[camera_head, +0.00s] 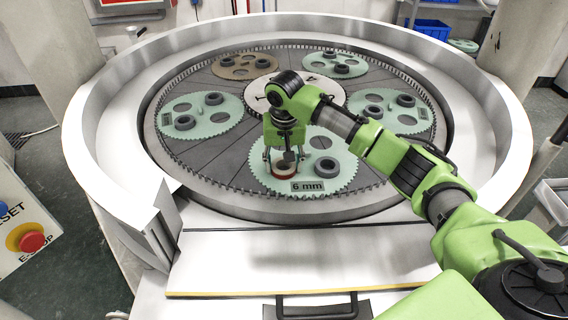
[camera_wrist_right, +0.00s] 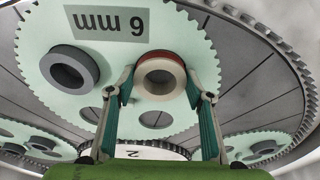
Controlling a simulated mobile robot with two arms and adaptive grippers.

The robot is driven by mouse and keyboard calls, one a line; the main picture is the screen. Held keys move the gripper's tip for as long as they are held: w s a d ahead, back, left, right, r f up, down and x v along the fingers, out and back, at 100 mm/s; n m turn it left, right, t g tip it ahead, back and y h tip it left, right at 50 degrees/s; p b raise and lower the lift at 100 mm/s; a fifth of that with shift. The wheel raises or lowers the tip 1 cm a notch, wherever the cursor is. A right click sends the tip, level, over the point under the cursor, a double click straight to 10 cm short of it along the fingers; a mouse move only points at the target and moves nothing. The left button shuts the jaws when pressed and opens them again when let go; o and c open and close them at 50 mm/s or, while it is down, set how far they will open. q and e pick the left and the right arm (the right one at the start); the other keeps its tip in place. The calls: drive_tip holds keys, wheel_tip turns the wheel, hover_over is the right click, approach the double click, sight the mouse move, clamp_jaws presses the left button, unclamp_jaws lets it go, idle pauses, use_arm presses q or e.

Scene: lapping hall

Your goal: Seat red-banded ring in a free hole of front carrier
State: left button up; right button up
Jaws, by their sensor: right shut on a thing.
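The red-banded ring (camera_head: 285,171) is pale on top with a red band around its side. My right gripper (camera_head: 284,159) is shut on it from above; the wrist view shows the ring (camera_wrist_right: 161,76) between the two fingertips (camera_wrist_right: 158,92). The ring is at the near left of the green front carrier (camera_head: 340,185), beside the "6 mm" label (camera_head: 307,186). I cannot tell whether it rests in a hole or is just above the plate. A grey ring (camera_head: 326,168) sits to its right. A free hole (camera_wrist_right: 157,118) shows in the wrist view. My left gripper is not in view.
Other toothed carriers with grey rings lie around the plate, including a left green one (camera_head: 200,128) and a brown one (camera_head: 235,73). A toothed outer ring and a high pale rim (camera_head: 100,150) surround them. An E-stop panel (camera_head: 25,225) stands at left.

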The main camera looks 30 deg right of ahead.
drive_tip(key=o, duration=1.1)
drive_tip(key=shift+s+a+f, duration=0.15)
drive_tip(key=shift+s+f, duration=0.2)
drive_tip(key=shift+f, duration=0.3)
drive_tip(key=shift+o, duration=1.4)
drive_tip(key=shift+f, duration=0.1)
drive_tip(key=shift+w+f, duration=0.1)
drive_tip(key=shift+w, duration=0.15)
drive_tip(key=shift+r, duration=0.4)
wheel_tip(320, 180, up, 8)
drive_tip(key=b, duration=0.4)
wheel_tip(320, 180, up, 5)
hover_over(284, 171)
drive_tip(key=shift+w, duration=0.1)
